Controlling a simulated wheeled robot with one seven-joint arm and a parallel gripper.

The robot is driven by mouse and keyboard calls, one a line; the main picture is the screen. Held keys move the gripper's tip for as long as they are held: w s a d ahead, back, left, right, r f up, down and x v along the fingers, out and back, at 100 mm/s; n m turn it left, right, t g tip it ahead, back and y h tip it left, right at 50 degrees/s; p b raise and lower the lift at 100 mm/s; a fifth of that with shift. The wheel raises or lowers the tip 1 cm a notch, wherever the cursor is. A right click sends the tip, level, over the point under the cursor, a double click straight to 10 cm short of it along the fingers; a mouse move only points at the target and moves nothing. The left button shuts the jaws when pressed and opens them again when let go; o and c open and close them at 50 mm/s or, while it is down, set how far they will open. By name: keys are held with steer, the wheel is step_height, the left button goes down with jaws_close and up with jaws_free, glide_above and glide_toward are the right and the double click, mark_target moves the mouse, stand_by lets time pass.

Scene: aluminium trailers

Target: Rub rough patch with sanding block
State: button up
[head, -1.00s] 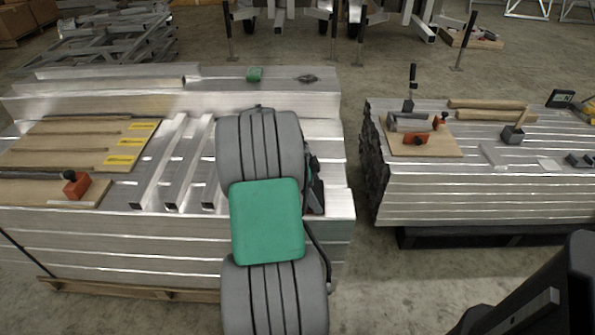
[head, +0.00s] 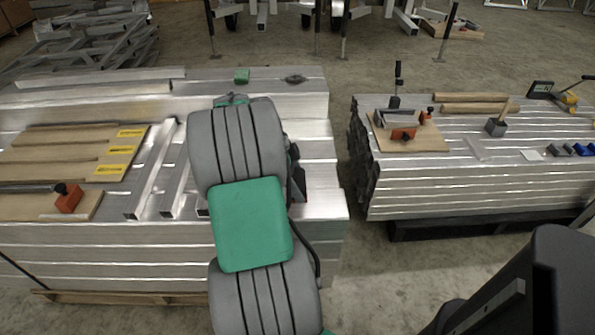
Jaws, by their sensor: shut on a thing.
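A dark, irregular patch (head: 295,78) lies on the raised bar along the back of the left aluminium stack (head: 280,245). It looks like the rough patch. A small green block (head: 241,76) sits on the same bar, left of the patch and apart from it. I cannot tell whether it is the sanding block. My grey arm with its green cap reaches over the stack's right part. My gripper and anything in it are hidden behind the arm.
On the left stack are wooden boards (head: 60,150) with yellow labels, an orange tool (head: 68,198) with a black knob, and slanted metal bars (head: 152,170). The right stack (head: 470,190) holds a board with tools and a grey block (head: 497,126). A floor gap separates the stacks.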

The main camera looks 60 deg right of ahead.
steer(key=shift+r+p, duration=0.45)
steer(key=shift+r, duration=0.6)
